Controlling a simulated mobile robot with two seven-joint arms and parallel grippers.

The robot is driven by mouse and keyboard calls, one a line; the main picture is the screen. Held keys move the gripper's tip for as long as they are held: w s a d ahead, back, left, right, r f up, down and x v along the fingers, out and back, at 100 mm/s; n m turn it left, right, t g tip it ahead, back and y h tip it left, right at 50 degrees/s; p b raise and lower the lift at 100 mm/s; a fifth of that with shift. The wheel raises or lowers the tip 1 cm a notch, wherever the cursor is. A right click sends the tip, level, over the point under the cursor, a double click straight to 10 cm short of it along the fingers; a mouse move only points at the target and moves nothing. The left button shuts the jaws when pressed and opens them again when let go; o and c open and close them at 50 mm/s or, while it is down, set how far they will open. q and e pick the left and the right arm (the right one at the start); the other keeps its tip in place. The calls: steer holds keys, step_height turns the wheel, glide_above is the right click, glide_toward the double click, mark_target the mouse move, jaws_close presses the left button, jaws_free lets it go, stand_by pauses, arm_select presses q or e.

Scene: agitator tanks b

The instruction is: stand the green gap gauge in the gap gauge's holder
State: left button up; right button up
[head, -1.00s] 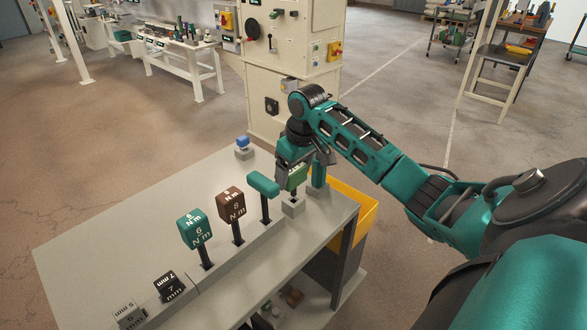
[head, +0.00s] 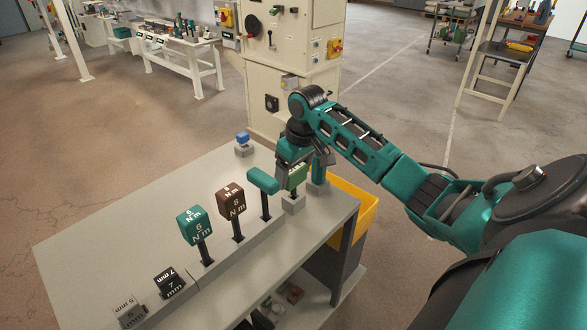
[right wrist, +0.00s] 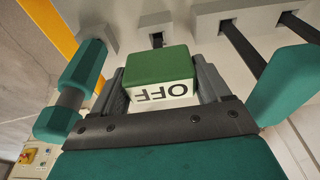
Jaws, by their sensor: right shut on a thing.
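My right gripper (head: 296,172) is shut on the green gap gauge (head: 297,179), a green block with a dark stem. In the right wrist view the gauge (right wrist: 158,66) sits between the two fingers (right wrist: 160,95), its white lettered face towards the camera. The gauge is over a small grey block (head: 293,205), which looks like its holder, at the right of the bench. The holder (right wrist: 155,19) shows behind the gauge in the right wrist view, with a dark slot or stem at its front. I cannot tell whether the stem is in it. My left gripper is out of view.
A teal T-handled tool (head: 263,181) stands just left of the gauge, and a teal hexagonal handle (head: 319,170) just right. A brown block (head: 231,201) and a teal block (head: 194,226) stand further left.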

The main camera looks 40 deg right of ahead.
mark_target(294, 185)
steer(key=shift+f+b, duration=0.45)
steer(key=shift+f, duration=1.7)
steer(key=o, duration=1.6)
steer(key=s+r, duration=0.1)
steer(key=r, duration=0.7)
steer(key=s+r+p, duration=0.1)
steer(key=r, duration=0.3)
steer(key=shift+s+d+r, duration=0.1)
steer(key=shift+s+r, duration=0.2)
steer(key=shift+r, duration=0.05)
